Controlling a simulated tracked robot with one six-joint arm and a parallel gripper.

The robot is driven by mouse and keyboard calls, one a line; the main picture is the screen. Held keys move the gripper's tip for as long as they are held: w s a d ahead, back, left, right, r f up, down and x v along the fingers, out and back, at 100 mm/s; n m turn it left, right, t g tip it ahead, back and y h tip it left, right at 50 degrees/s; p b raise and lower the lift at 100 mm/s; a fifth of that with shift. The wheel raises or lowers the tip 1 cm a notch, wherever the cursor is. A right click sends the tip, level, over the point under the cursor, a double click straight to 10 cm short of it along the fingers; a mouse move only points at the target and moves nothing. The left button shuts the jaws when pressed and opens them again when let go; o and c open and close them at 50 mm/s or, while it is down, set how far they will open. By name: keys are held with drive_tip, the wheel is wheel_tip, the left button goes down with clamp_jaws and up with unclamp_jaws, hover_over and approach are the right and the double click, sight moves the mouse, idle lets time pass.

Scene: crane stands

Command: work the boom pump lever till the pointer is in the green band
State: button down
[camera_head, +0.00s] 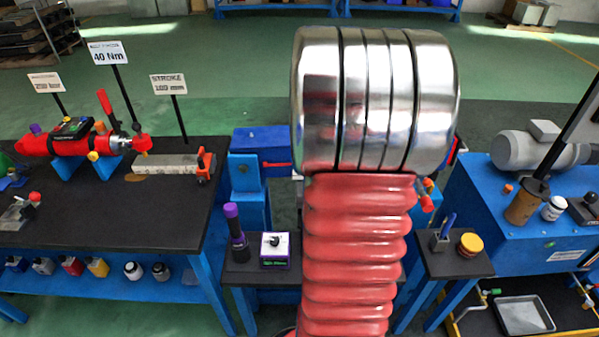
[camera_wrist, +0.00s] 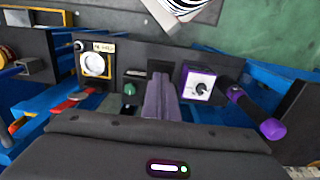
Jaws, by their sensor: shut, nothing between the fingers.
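A round white gauge in a yellow frame (camera_wrist: 95,65) sits left of my gripper in the wrist view; its pointer and green band are too small to read. My gripper (camera_wrist: 160,82) is shut and empty, with its fingers between a green knob (camera_wrist: 130,89) and a purple-edged box with a dial (camera_wrist: 198,85). A red handle (camera_wrist: 72,102) lies at lower left in the wrist view; I cannot tell if it is the boom pump lever. In the head view my own arm hides the gauge and my gripper.
A small shelf holds the purple-edged box (camera_head: 275,249) and a purple-topped black tool (camera_head: 236,230). On the right shelf stand a pen holder (camera_head: 440,240) and a yellow-capped jar (camera_head: 469,245). Benches stand left (camera_head: 130,225) and right (camera_head: 500,235).

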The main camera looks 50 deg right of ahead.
drive_tip(key=shift+f, duration=0.15)
idle(0.4)
drive_tip(key=shift+f, duration=4.5)
drive_tip(key=shift+r, duration=4.8)
drive_tip(key=shift+f, duration=0.1)
